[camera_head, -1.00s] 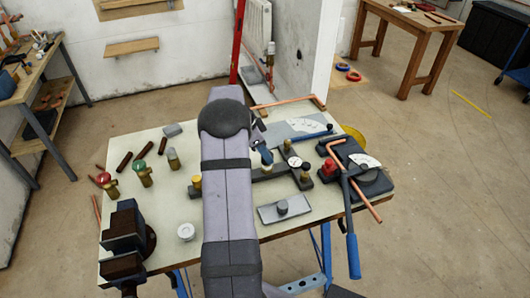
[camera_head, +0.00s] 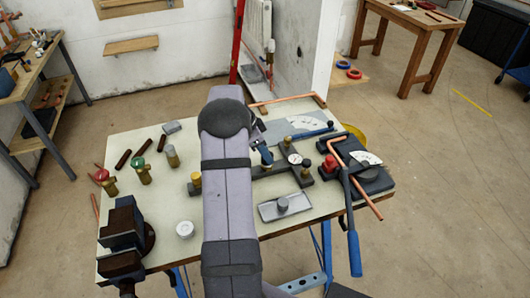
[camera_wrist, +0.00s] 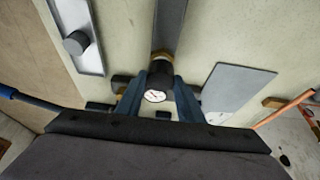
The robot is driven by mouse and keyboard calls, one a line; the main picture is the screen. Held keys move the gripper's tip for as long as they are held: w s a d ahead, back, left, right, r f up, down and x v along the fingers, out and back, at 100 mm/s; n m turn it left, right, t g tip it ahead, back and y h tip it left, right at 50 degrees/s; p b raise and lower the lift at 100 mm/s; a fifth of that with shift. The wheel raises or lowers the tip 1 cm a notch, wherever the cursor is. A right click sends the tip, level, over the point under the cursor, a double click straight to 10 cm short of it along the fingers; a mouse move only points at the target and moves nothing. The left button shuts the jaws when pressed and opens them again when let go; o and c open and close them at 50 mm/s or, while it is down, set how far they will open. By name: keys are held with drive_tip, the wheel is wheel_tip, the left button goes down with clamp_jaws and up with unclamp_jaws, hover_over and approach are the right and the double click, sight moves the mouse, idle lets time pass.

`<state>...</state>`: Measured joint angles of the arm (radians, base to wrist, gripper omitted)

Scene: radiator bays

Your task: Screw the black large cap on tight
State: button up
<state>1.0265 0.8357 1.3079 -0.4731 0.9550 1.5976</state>
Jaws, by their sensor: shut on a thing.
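The black large cap (camera_wrist: 160,68) shows in the wrist view as a dark cylinder between my fingertips. It sits at a brass fitting (camera_wrist: 163,53) on the dark manifold bar (camera_wrist: 169,22). My gripper (camera_wrist: 159,86) is shut on it, with one blue-grey finger on each side. In the head view my gripper (camera_head: 265,155) is partly behind my arm, and the cap is hidden there. A white-faced gauge (camera_head: 294,159) stands just right of my gripper; it also shows in the wrist view (camera_wrist: 155,96). How far the cap is threaded cannot be told.
A grey plate with a dark knob (camera_head: 283,204) lies at the table's front. A pipe bender with a blue handle (camera_head: 353,245) and copper pipe (camera_head: 366,203) stands at right. Red and green valves (camera_head: 143,171) and a vise (camera_head: 124,240) are at left.

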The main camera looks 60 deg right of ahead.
drive_tip(key=o, duration=1.2)
drive_tip(key=shift+c, duration=0.2)
drive_tip(key=shift+r, duration=0.1)
drive_tip(key=b+v, duration=0.2)
drive_tip(key=v, duration=0.5)
drive_tip(key=shift+b, duration=0.35)
